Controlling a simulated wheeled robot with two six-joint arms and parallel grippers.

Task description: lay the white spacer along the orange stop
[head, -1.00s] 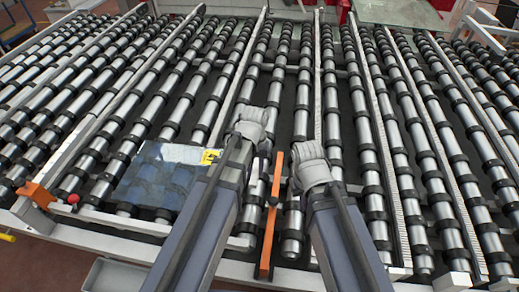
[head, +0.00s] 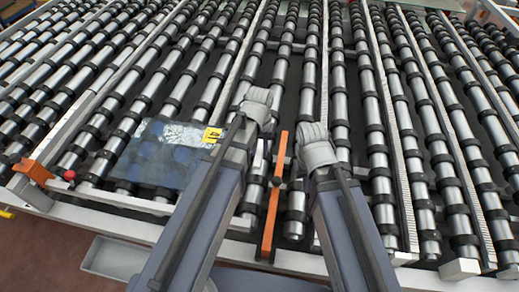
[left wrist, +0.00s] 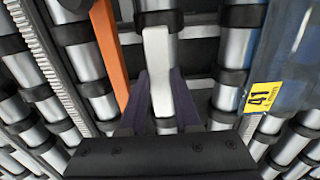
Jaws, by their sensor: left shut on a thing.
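The white spacer (left wrist: 158,72) is a pale bar between the fingers of my left gripper (left wrist: 159,98) in the left wrist view. The gripper is shut on it, above the rollers. The orange stop (head: 274,200) is a long upright-looking strip between my two arms in the head view. In the left wrist view the stop (left wrist: 110,50) lies just left of the spacer, with a gap showing between them. In the head view my left arm hides most of the gripper and spacer. My right gripper (head: 318,148) is right of the stop; its fingers are hidden.
A dark glass pane (head: 160,165) with a yellow label (head: 212,135) lies on the rollers (head: 345,110) left of my left arm. A small orange block (head: 33,170) and a red ball (head: 69,175) sit at the left edge. A grey tray (head: 118,255) is at the front.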

